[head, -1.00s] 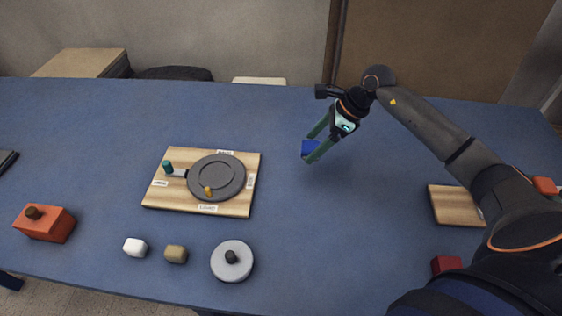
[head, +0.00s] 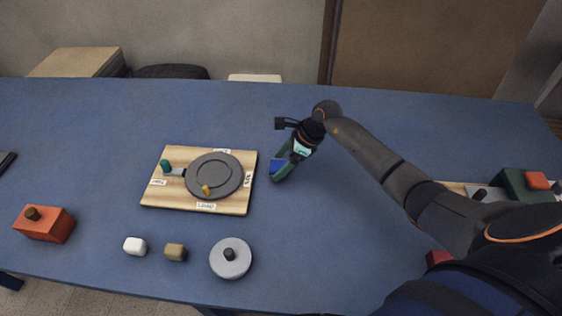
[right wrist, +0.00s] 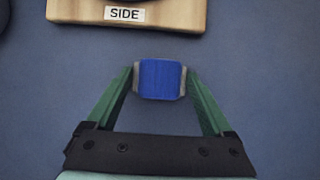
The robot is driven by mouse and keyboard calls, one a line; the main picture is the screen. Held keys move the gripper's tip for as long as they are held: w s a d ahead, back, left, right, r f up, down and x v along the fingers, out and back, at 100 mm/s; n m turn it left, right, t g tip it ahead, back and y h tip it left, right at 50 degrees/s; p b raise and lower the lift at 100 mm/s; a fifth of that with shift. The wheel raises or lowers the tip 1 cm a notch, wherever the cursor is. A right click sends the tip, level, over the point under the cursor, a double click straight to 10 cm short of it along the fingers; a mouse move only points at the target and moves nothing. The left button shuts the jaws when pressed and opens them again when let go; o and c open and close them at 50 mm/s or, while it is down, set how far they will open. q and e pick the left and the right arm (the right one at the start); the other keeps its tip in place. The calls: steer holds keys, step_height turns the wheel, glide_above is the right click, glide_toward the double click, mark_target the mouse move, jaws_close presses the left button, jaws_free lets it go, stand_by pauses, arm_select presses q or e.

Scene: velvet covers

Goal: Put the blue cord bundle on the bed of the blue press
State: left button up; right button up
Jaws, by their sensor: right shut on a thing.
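The blue cord bundle (head: 277,166) is a small blue block-like thing. My right gripper (head: 281,170) is shut on it, right of the wooden board with the round grey plate. In the right wrist view the bundle (right wrist: 160,78) sits between the two green fingers' tips, with the tabletop behind it. I cannot make out a blue press for certain in these views. My left gripper is not in view.
The wooden board (head: 150,200) bears a grey round plate (head: 214,174) and labels; one reads SIDE. A grey disc (head: 230,261), a tan block (head: 175,252), a white block (head: 135,246) and an orange block (head: 50,226) lie in front. The table behind the board is clear.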

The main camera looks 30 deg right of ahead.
steer(key=shift+f, duration=0.15)
steer(key=o, duration=1.2)
